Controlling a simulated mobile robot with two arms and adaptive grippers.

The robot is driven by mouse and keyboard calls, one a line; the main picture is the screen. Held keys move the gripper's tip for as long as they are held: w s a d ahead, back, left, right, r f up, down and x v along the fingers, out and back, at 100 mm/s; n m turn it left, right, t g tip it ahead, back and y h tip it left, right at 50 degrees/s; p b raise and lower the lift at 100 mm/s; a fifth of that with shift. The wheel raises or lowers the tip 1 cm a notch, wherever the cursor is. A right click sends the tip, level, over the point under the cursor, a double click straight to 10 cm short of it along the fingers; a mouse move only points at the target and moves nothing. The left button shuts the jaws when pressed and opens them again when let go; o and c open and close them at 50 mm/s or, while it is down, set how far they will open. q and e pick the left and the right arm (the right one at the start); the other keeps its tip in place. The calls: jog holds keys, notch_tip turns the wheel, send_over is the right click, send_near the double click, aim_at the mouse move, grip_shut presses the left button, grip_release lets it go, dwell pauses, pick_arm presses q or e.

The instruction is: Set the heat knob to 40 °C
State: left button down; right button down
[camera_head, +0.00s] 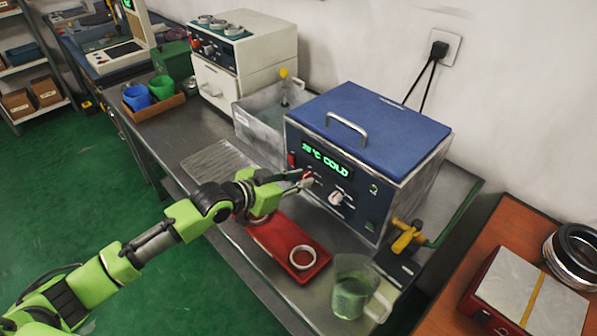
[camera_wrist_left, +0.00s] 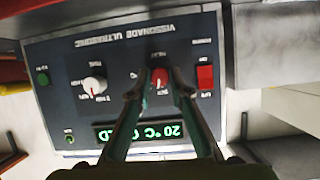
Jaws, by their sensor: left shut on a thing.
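The heat knob is red and sits on the dark blue front panel of the ultrasonic cleaner (camera_head: 365,160). My left gripper (camera_head: 303,179) reaches the panel from the left, just below the display. In the left wrist view, the two fingertips (camera_wrist_left: 160,92) are closed around the red heat knob (camera_wrist_left: 160,76), one on each side, hiding part of it. The green display (camera_head: 326,159) ends in "COLD"; its number looks like 20 °C, also in the left wrist view (camera_wrist_left: 140,131), where the panel appears upside down. My right gripper is not in view.
A white timer knob (camera_head: 336,198) is right of the heat knob, and a red switch (camera_wrist_left: 205,77) is on its other side.

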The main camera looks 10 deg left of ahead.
pick_arm(q)
jog(key=shift+d+r+m+y+p, duration=0.2)
jog(key=shift+m+y+p, duration=0.2)
jog(key=shift+m+p, duration=0.3)
jog(key=shift+s+d+f+m+t+y+p, duration=0.15)
jog(key=shift+m+t+y+p, duration=0.15)
jog(key=shift+m+t+y, duration=0.55)
jog(key=shift+a+f+m+t+y+p, duration=0.2)
jog(key=shift+m+t, duration=0.25)
jog(key=shift+m, duration=0.8)
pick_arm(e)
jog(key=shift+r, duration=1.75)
pick_arm(q)
jog(key=c, duration=1.9)
grip_release()
jog(key=v, duration=1.2)
